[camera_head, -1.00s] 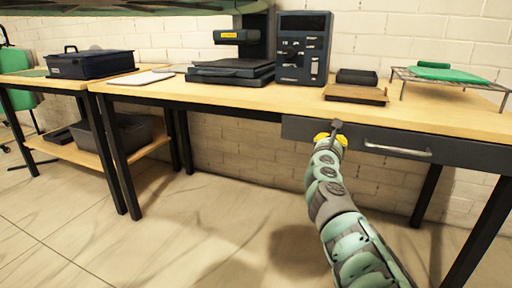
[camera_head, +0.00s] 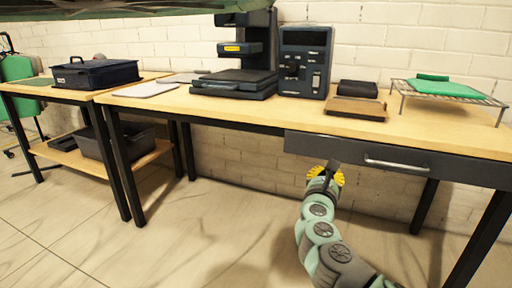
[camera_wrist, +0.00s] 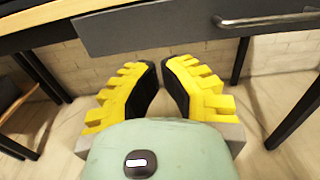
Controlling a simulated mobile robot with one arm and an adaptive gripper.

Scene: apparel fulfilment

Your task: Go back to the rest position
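My gripper (camera_head: 328,174) is in front of the long table, just below the level of the dark drawer front (camera_head: 400,157). In the wrist view its two yellow-backed fingers with dark pads (camera_wrist: 161,82) stand apart with nothing between them. The drawer with its silver handle (camera_head: 397,164) looks shut, and the handle is to the right of my gripper. The handle also shows at the top of the wrist view (camera_wrist: 268,20). My arm comes up from the bottom right of the head view.
The table (camera_head: 190,101) holds a dark press (camera_head: 236,78), a control box (camera_head: 304,65), a brown tray (camera_head: 356,109) and a wire rack (camera_head: 447,96) with a folded green cloth (camera_head: 444,87). A side table at left bears a dark blue case (camera_head: 95,73). Floor in front is clear.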

